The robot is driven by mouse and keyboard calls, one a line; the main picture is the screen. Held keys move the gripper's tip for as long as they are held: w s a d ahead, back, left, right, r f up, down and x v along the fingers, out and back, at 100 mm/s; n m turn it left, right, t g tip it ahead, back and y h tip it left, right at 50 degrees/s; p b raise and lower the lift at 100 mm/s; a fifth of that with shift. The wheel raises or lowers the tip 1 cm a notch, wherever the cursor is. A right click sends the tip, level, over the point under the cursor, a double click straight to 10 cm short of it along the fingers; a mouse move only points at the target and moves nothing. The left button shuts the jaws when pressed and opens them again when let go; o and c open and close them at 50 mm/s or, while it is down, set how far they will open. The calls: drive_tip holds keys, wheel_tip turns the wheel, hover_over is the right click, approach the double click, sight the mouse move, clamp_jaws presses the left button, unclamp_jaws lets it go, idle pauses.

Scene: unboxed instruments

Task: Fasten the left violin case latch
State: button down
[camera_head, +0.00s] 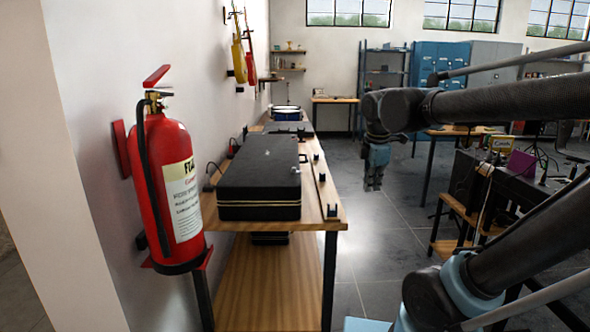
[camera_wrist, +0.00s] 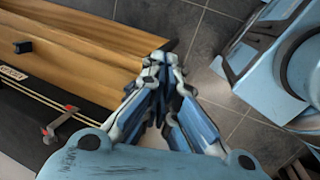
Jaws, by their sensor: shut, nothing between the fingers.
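The black violin case (camera_head: 258,205) lies on the wooden workbench with its lid down. In the wrist view a strip of its side (camera_wrist: 40,104) shows at the lower left, with gold trim lines. A small metal latch with red parts (camera_wrist: 58,128) stands out from that side; I cannot tell whether it is the left one or whether it is fastened. My gripper (camera_head: 373,186) hangs in the air to the right of the bench, clear of the case. In the wrist view its fingers (camera_wrist: 160,60) come together, empty, beyond the bench edge and apart from the latch.
The wooden bench (camera_head: 328,212) has several small dark blocks along its right edge. A red fire extinguisher (camera_head: 170,185) is on the wall at the left. A cluttered dark equipment unit (camera_head: 500,190) stands at the right. Tiled floor (camera_head: 385,240) lies open between.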

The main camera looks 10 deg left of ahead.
drive_tip(key=a+r+n, duration=0.4)
drive_tip(key=a+n, duration=0.4)
drive_tip(key=a, duration=0.4)
drive_tip(key=w+a+r+n+t+y, duration=0.1)
drive_tip(key=a+r+n, duration=0.4)
drive_tip(key=a+n, duration=0.4)
drive_tip(key=a, duration=0.3)
drive_tip(key=shift+w+n, duration=0.3)
drive_tip(key=shift+a, duration=0.1)
approach(294, 175)
drive_tip(key=f, duration=0.1)
drive_tip(key=s+f, duration=0.1)
drive_tip(key=f, duration=0.1)
drive_tip(key=s+f, duration=0.1)
drive_tip(key=f, duration=0.1)
drive_tip(key=shift+d+f, duration=0.1)
drive_tip(key=shift+d, duration=0.15)
drive_tip(key=shift+w+a+f, duration=0.1)
drive_tip(key=shift+w, duration=0.45)
drive_tip(key=shift+w+a+f, duration=0.1)
drive_tip(key=shift+w, duration=0.45)
drive_tip(key=shift+w+a, duration=0.25)
drive_tip(key=shift+w, duration=0.75)
